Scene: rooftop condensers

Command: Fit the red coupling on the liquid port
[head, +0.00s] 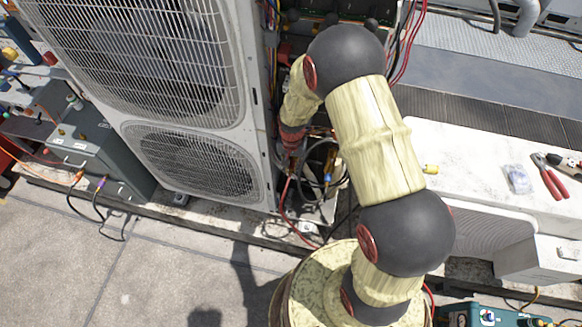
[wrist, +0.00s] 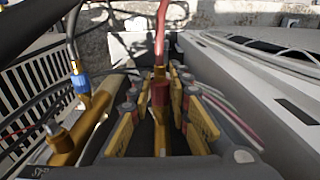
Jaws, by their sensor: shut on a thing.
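The red coupling (wrist: 160,94) sits upright between the two fingers of my gripper (wrist: 159,100), which is shut on it. A red hose (wrist: 161,35) runs up from it in the wrist view. A brass piece (wrist: 162,132) shows directly below the coupling; I cannot tell whether this is the liquid port or whether the two are joined. To the left, a blue coupling (wrist: 80,85) with a dark hose stands on a brass valve body (wrist: 66,145). In the head view my gripper is beside the condenser's right side, mostly hidden by my arm, and the red hose (head: 284,195) hangs below.
The large condenser (head: 190,110) stands close on the left of my arm. Several loose hoses and cables hang around the valves. The paved floor (head: 150,265) in front is clear.

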